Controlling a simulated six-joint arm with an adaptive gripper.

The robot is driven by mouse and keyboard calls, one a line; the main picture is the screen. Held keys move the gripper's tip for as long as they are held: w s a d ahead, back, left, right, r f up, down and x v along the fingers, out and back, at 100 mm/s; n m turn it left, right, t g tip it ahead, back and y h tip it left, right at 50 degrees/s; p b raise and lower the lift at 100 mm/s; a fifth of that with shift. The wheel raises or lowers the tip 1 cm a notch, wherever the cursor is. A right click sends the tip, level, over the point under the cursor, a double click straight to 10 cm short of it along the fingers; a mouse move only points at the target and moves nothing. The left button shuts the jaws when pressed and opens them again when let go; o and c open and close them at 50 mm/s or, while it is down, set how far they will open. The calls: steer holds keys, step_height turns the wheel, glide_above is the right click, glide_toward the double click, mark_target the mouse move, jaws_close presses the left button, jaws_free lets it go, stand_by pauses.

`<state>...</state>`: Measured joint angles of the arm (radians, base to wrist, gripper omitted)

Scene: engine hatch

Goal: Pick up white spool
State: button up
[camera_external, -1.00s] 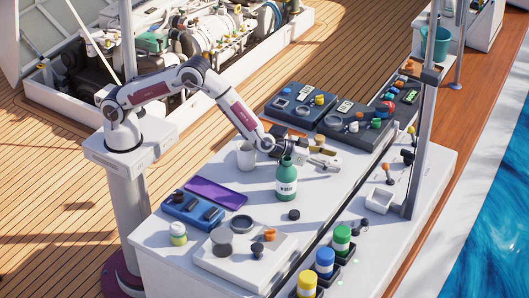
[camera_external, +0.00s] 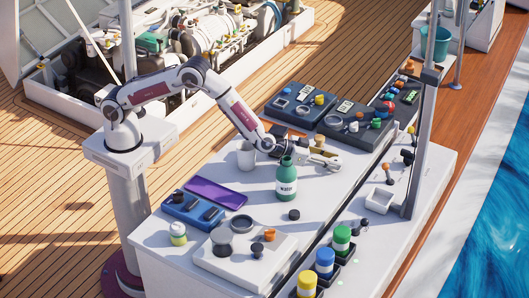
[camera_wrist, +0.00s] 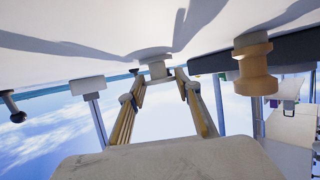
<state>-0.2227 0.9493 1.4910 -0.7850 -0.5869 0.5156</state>
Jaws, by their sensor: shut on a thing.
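The white spool (camera_wrist: 156,68) sits between the fingertips in the wrist view, against the white tabletop that fills the top of that picture. My gripper (camera_wrist: 159,80) is shut on it, one finger on each side. In the external view my gripper (camera_external: 331,162) reaches low over the table, just right of the green bottle. The white spool is hard to tell apart from the fingers there. I cannot tell whether it still touches the table.
A tan spool (camera_wrist: 256,70) stands close beside the gripper. The green bottle (camera_external: 287,180) and a white cup (camera_external: 246,155) stand near my forearm. Dark trays (camera_external: 357,130) with small parts lie behind. A purple tray (camera_external: 216,193) lies to the left.

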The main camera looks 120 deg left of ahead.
steer(key=shift+r, duration=0.15)
step_height(320, 180, up, 10)
stand_by(0.7)
stand_by(0.6)
